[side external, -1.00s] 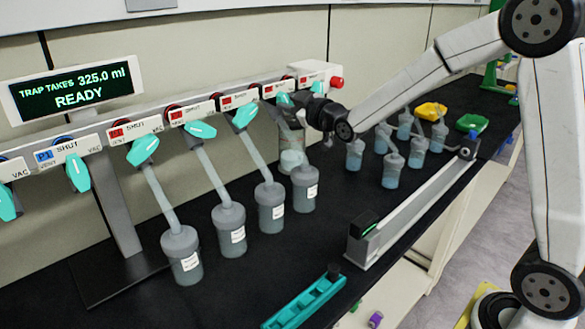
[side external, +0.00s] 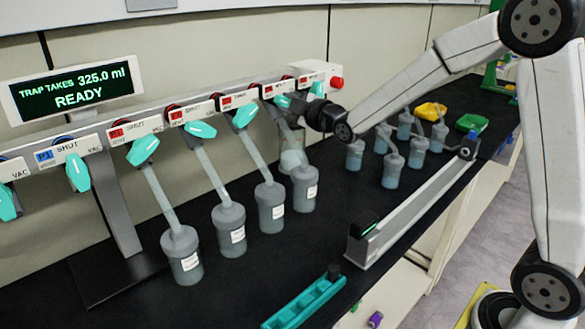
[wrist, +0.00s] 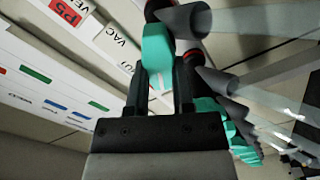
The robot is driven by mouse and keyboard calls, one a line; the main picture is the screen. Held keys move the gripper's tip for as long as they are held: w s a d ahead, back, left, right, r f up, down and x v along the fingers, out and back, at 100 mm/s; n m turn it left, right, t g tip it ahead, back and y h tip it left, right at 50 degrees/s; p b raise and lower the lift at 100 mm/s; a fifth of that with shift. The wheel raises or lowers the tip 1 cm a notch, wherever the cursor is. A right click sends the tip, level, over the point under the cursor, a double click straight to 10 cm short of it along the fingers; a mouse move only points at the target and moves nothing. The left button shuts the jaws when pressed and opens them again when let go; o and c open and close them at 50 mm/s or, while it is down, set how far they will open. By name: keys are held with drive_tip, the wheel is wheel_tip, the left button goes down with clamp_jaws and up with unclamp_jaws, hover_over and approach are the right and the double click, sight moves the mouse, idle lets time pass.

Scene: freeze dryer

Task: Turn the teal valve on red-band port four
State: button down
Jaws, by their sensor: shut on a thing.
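The teal valve on the fourth red-band port (side external: 283,100) shows in the side view, partly covered by my gripper (side external: 298,107). In the wrist view a teal valve handle (wrist: 157,55) sits between the two dark fingers of my gripper (wrist: 163,82), which are shut on it. The red-band label of the fourth port (side external: 274,90) is above the valve; its wording is too small to read. A grey flask neck hangs below the valve, partly hidden by the gripper.
Other teal valves (side external: 143,151) line the rail to the left, with flasks (side external: 230,228) hanging below. Another teal valve (side external: 317,88) is close on the right. The display (side external: 75,88) reads READY.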

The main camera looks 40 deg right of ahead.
drive_tip(key=shift+c, duration=2.4)
unclamp_jaws()
drive_tip(key=shift+s, duration=0.1)
drive_tip(key=s, duration=0.7)
drive_tip(key=shift+s, duration=0.35)
drive_tip(key=shift+f, duration=0.1)
